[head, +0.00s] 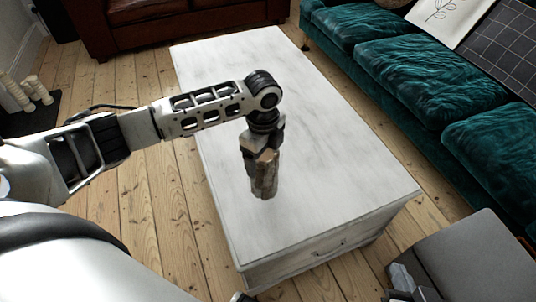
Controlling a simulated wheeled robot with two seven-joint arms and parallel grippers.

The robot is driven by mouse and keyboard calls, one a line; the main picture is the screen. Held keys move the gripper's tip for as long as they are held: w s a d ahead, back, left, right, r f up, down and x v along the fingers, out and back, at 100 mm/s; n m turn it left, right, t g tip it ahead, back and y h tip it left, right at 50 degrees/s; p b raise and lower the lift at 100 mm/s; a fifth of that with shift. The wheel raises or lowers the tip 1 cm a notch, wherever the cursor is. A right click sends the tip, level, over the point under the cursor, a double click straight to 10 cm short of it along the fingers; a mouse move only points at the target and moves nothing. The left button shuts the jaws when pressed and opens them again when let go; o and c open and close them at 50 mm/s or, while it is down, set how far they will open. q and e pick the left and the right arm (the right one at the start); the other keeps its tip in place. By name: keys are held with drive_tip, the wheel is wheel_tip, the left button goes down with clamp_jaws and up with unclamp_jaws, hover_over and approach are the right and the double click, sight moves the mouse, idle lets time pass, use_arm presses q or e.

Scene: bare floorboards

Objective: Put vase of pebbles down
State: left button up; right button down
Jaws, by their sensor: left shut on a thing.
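The vase of pebbles (265,178) is a small brown and grey upright piece over the white coffee table (330,150), left of the tabletop's middle. My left gripper (262,156) points down from above and is shut on the vase's upper part, hiding some of it. The vase looks upright. Its base is at or very close to the tabletop; I cannot tell whether it touches. My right gripper (403,284) shows only in part at the bottom edge, right of centre, away from the vase. Its fingers are not clear.
The rest of the tabletop is bare. A teal sofa (420,75) runs along the right with a dark grid-patterned cushion (500,45). A brown leather sofa (150,25) stands at the back. Floorboards (150,210) are clear left of the table.

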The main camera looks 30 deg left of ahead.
use_arm(q)
drive_tip(key=f, duration=0.2)
drive_tip(key=f+b, duration=0.1)
drive_tip(key=shift+w+a+f, duration=0.3)
drive_tip(key=shift+w+f, duration=0.05)
drive_tip(key=shift+f, duration=0.15)
drive_tip(key=o, duration=2)
drive_tip(key=shift+s+f, duration=0.15)
drive_tip(key=shift+c, duration=0.2)
use_arm(e)
drive_tip(key=shift+f, duration=0.1)
